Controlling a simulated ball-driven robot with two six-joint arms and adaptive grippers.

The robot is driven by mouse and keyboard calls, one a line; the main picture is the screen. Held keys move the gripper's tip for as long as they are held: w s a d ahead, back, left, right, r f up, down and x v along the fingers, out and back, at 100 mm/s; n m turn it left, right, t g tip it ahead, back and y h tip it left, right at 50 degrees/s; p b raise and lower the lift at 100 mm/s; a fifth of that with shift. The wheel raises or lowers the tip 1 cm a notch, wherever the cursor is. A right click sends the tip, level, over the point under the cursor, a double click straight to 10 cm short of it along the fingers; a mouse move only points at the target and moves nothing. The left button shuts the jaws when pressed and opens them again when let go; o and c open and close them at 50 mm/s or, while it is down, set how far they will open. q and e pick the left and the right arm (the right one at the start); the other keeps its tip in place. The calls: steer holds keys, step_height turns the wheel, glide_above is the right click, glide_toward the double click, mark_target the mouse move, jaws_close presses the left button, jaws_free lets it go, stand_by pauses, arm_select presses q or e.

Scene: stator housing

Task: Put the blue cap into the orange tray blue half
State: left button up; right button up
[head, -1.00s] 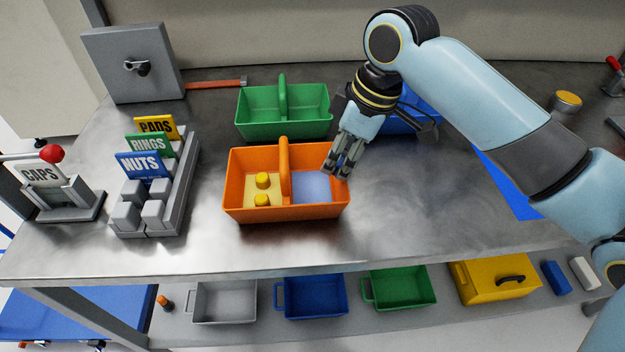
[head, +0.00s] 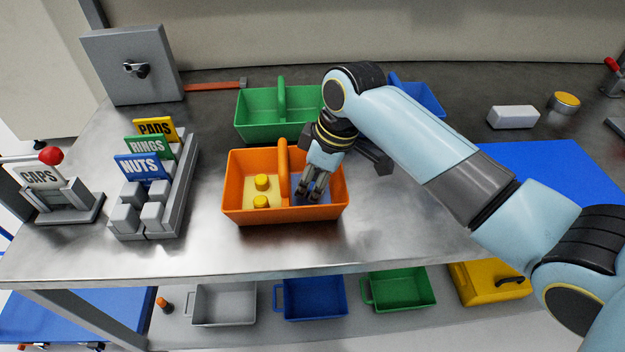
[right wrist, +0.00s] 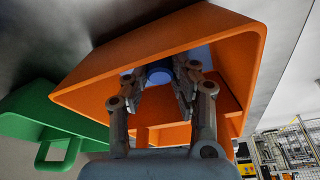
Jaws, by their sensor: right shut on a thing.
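The orange tray (head: 285,213) stands on the metal bench with a handle across its middle. Its left half has a yellow floor with two yellow caps (head: 262,182); its right half has a blue floor (head: 332,190). My right gripper (head: 309,198) points down into the blue half, right of the handle. In the right wrist view its fingers (right wrist: 160,86) are shut on the blue cap (right wrist: 160,74), inside the tray's walls. The cap is hidden in the head view. Whether it touches the tray floor I cannot tell. My left gripper is not in view.
A green tray (head: 262,128) stands just behind the orange one, and a blue tray (head: 420,98) behind my right arm. A labelled rack (head: 160,200) and a caps stand (head: 68,205) are at left. A blue mat (head: 540,165) and a white block (head: 513,117) lie at right.

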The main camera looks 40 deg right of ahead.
mark_target(329, 198)
steer(key=o, duration=0.7)
steer(key=shift+o, duration=0.2)
steer(key=v, duration=1.2)
